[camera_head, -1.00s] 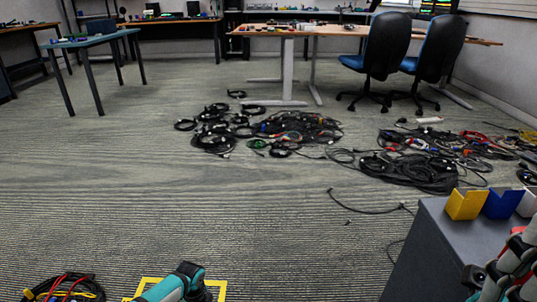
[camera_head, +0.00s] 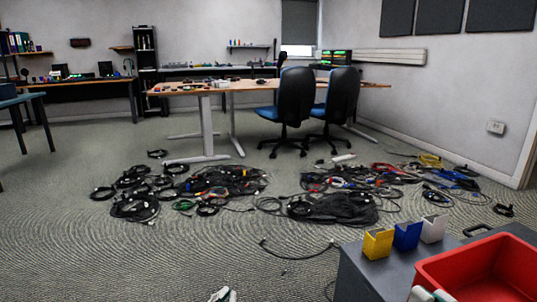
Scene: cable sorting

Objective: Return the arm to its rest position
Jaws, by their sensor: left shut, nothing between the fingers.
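In the head view, a small white and dark part of my left gripper (camera_head: 223,295) shows at the bottom edge, left of centre. It is shut and holds nothing. It is over the carpet, well apart from the cables, and most of it is cut off by the frame. A small white and green part of my right arm shows at the bottom edge in front of the red bin. My right gripper cannot be made out.
A grey cabinet (camera_head: 352,283) at lower right bears yellow (camera_head: 378,244), blue (camera_head: 407,236) and white (camera_head: 432,229) cups and a red bin (camera_head: 440,275). Cable piles (camera_head: 335,208) cover the mid floor. Blue chairs (camera_head: 294,100) stand by a desk (camera_head: 205,91). The near carpet is mostly clear.

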